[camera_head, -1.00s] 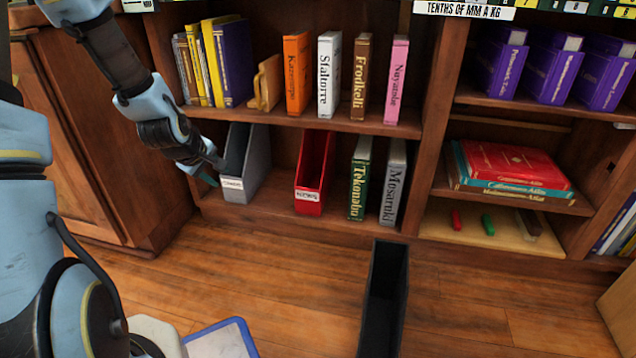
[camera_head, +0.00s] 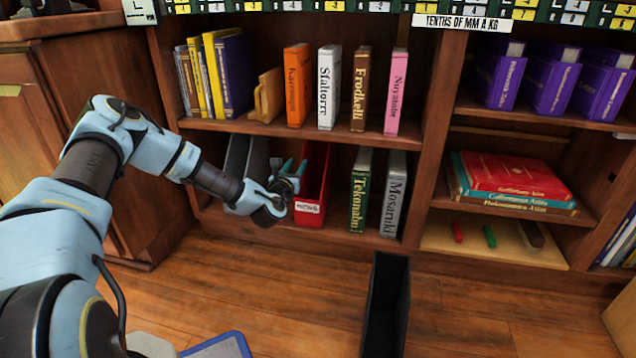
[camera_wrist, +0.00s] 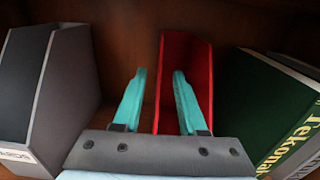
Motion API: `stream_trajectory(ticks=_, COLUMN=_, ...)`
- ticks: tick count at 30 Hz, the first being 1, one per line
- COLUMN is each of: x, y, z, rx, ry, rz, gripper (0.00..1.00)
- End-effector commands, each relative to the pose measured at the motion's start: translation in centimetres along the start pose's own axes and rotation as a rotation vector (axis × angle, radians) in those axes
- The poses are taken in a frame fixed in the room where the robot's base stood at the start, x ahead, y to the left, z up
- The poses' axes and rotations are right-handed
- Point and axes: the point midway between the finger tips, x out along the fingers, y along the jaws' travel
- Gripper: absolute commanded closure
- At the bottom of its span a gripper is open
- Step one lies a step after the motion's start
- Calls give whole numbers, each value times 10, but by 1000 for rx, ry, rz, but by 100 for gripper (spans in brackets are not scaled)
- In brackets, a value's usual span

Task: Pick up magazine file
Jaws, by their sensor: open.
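A red magazine file (camera_head: 314,172) stands upright on the lower shelf, with a white label low on its front. A grey magazine file (camera_head: 238,153) stands to its left, partly hidden behind my arm. A black magazine file (camera_head: 387,305) stands on the floor in front of the bookcase. My gripper (camera_head: 294,168) is open and empty at the red file's upper left front. In the wrist view, my gripper's teal fingers (camera_wrist: 157,98) are spread, the right one overlapping the red file (camera_wrist: 190,75) and the left one in the gap beside the grey file (camera_wrist: 65,85).
A green book (camera_head: 359,190) and a grey book (camera_head: 393,195) stand right of the red file. The shelf above (camera_head: 280,122) holds several upright books and lies close over the files. A blue-edged item (camera_head: 220,345) lies on the floor.

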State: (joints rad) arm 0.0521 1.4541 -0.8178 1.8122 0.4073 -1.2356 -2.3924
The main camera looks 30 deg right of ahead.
Motion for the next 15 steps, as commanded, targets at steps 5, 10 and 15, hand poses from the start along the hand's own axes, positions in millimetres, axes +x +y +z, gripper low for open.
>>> stream_trajectory(ticks=5, x=29, y=-1, z=-2, rx=5, ry=-1, rz=-2, gripper=59)
stream_trajectory(ticks=10, x=42, y=-1, z=-1, rx=4, ry=0, rz=-3, gripper=59)
stream_trajectory(ticks=15, x=60, y=-2, z=-2, rx=7, ry=-2, rz=-4, gripper=59)
